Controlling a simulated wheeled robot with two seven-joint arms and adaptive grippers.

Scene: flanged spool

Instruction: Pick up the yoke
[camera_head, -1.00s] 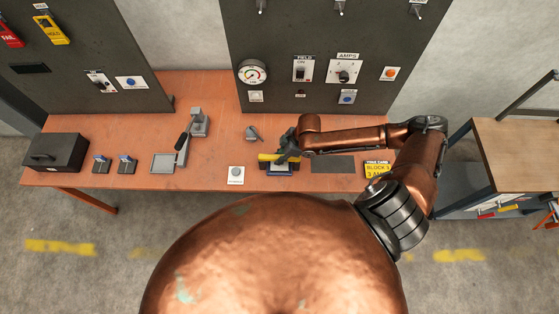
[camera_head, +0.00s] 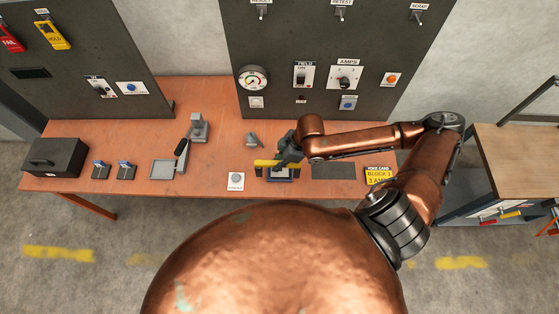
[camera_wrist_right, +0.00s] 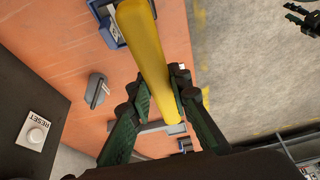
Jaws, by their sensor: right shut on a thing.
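My right gripper (camera_head: 286,159) is shut on the bar. In the right wrist view the yellow bar (camera_wrist_right: 143,45) runs between the green-padded fingers of the right gripper (camera_wrist_right: 155,88). The blue-edged stand (camera_wrist_right: 108,25) shows beside the bar there. The gap between yoke and stand is hard to judge. A small dark jawed shape at the upper right of the wrist view looks like my left gripper (camera_wrist_right: 302,17); the head view does not show it.
A grey lever device (camera_head: 198,128), a grey tray (camera_head: 166,169) and a white button box (camera_head: 236,181) are to the left. A small grey piece (camera_head: 252,139) lies behind the stand. A dark mat (camera_head: 333,170) and yellow card (camera_head: 379,175) are to the right. Upright panels (camera_head: 320,50) stand behind.

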